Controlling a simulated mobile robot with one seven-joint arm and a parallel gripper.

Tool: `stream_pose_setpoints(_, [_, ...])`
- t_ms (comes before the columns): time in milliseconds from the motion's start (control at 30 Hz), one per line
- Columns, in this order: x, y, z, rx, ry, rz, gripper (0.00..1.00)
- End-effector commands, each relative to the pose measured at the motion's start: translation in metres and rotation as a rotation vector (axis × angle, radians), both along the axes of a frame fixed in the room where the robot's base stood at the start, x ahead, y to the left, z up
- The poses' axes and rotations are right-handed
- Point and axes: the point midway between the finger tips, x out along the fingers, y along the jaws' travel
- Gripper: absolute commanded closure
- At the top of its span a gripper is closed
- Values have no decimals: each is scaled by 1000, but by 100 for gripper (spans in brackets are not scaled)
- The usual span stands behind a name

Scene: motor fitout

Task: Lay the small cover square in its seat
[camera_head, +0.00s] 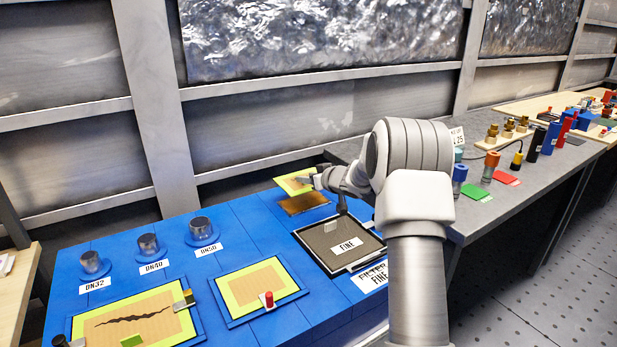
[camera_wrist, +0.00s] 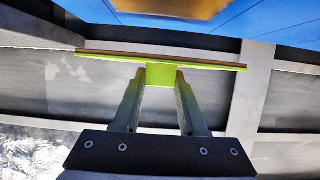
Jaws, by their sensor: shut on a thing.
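The cover held by my gripper (camera_head: 314,178) is a thin yellow-green plate (camera_head: 293,184) with a brown layer on one face. In the wrist view the plate (camera_wrist: 105,57) shows nearly edge-on, and my gripper (camera_wrist: 160,80) is shut on its green block-shaped grip (camera_wrist: 160,76). The plate is tilted in the head view and appears raised near the back edge of the blue bench. A brown-gold square (camera_head: 306,203) shows just below and right of it on the bench. It also shows in the wrist view (camera_wrist: 172,8). I cannot tell the exact gap between them.
On the blue bench (camera_head: 235,238) are a dark framed tray marked FINE (camera_head: 340,251), a yellow plate with a red knob (camera_head: 240,297), a cracked yellow panel (camera_head: 100,312) and several grey cylinders (camera_head: 148,245). The grey bench (camera_head: 478,205) at right holds coloured parts. A ribbed wall stands behind.

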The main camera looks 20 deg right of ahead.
Motion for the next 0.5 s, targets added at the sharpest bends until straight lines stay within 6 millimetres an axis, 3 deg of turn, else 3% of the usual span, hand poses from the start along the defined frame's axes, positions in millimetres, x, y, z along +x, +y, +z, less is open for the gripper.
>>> stream_pose_setpoints(500, [0,0,-4,1,0,0,100])
